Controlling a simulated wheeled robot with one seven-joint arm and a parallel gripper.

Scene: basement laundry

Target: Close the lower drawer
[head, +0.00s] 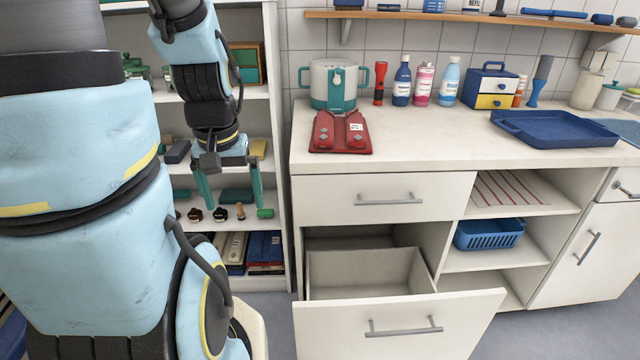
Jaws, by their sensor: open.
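The lower drawer (392,325) of the white cabinet is pulled well out. Its front panel with a grey bar handle (404,327) faces me, and its bin (365,272) looks empty. The upper drawer (380,198) above it is shut. My gripper (230,205) hangs to the left of the cabinet, in front of the shelf unit, with its fingers pointing down. It is open, with nothing between the two green fingers. It is apart from the drawer, higher and to its left.
A white shelf unit (275,130) with several small items stands left of the cabinet. The countertop (440,150) holds a red scale-like object (340,133), a pot, bottles and a blue tray (560,128). A blue basket (488,234) sits in the open shelves. Grey floor shows right of the drawer.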

